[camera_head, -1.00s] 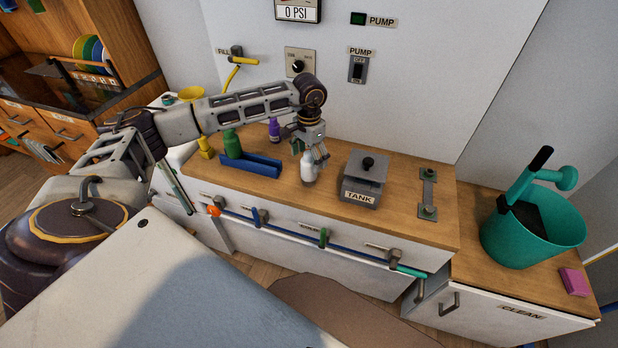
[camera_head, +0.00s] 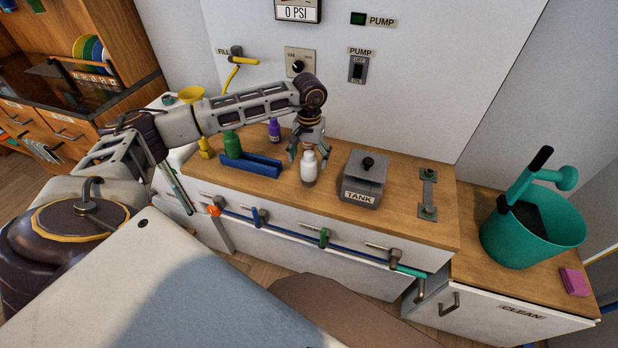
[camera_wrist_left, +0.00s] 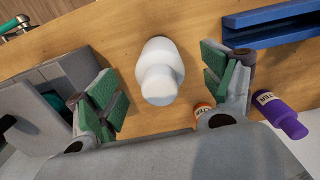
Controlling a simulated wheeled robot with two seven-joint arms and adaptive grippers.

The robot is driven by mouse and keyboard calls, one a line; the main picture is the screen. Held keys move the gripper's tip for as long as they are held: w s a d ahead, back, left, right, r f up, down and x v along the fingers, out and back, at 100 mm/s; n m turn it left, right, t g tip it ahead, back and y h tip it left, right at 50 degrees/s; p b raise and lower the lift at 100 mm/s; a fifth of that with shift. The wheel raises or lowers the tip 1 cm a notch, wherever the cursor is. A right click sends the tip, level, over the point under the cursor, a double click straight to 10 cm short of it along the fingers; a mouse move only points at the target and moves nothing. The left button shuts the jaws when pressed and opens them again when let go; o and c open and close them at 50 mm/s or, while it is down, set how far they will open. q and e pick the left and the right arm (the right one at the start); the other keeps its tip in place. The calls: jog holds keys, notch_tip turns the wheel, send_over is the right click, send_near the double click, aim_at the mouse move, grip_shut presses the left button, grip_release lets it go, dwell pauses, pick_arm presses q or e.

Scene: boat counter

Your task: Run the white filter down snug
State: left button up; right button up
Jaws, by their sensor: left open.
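The white filter (camera_head: 309,168) stands upright on the wooden counter, left of the grey TANK box. In the left wrist view the white filter (camera_wrist_left: 161,72) lies between my finger pads, with a gap on each side. My left gripper (camera_head: 308,152) is open, just behind and above the filter, with a finger to either side of its top. The left gripper also shows in the wrist view (camera_wrist_left: 161,86), its green pads apart and empty. What the filter's base sits on is hidden. My right gripper is not in view.
The TANK box (camera_head: 363,182) stands close on the right. A blue rack (camera_head: 250,166), green bottle (camera_head: 232,144) and purple bottle (camera_head: 274,130) are to the left. An orange item (camera_wrist_left: 202,111) shows near a finger. Coloured handles (camera_head: 323,237) line the front edge.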

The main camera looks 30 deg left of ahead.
pick_arm(q)
jog(key=shift+n, duration=2.8)
jog(key=c, duration=1.1)
jog(key=shift+m, duration=3.1)
jog(key=o, duration=0.9)
